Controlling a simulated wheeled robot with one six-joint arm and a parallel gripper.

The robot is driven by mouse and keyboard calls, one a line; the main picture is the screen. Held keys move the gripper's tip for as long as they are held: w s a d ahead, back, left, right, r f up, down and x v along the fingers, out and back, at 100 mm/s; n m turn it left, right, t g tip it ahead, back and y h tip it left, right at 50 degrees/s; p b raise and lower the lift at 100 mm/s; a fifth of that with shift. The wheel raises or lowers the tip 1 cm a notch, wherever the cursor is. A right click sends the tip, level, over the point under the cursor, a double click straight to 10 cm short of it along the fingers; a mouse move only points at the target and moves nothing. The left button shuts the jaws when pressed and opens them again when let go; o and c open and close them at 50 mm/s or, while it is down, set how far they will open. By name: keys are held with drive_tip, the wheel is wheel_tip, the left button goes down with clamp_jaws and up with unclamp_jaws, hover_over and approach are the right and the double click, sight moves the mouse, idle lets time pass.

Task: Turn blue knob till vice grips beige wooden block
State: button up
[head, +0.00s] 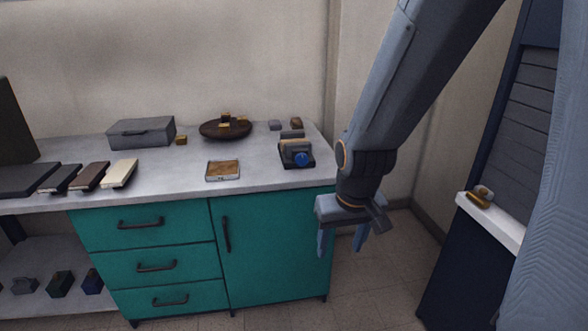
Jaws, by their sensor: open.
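A small dark vice (285,160) stands near the right front corner of the grey worktop. Its round blue knob (302,159) faces the front. My gripper (341,248) hangs in front of the cabinet's right end, lower than the worktop and right of the vice. Its two fingers point down, apart, with nothing between them. It is clear of the vice and knob.
The worktop (190,190) also holds a brown bowl (210,131) with several yellowish blocks, a shallow tray (222,178), a grey case (142,133) and several books. Two small blocks lie behind the vice. Teal drawers and a door (275,245) fill the front. Floor shows at right.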

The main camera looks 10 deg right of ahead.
drive_tip(key=w+f+t+b, duration=0.35)
drive_tip(key=w+t, duration=0.35)
drive_tip(key=w, duration=1.4)
drive_tip(key=n+t+b, duration=0.2)
drive_tip(key=t+b, duration=0.1)
drive_tip(key=t, duration=0.6)
approach(302, 160)
drive_tip(key=w, duration=0.2)
drive_tip(key=shift+w+r, duration=0.15)
drive_tip(key=shift+w, duration=3.45)
drive_tip(key=c, duration=1.1)
drive_tip(key=shift+o, duration=0.2)
drive_tip(key=shift+m, duration=0.4)
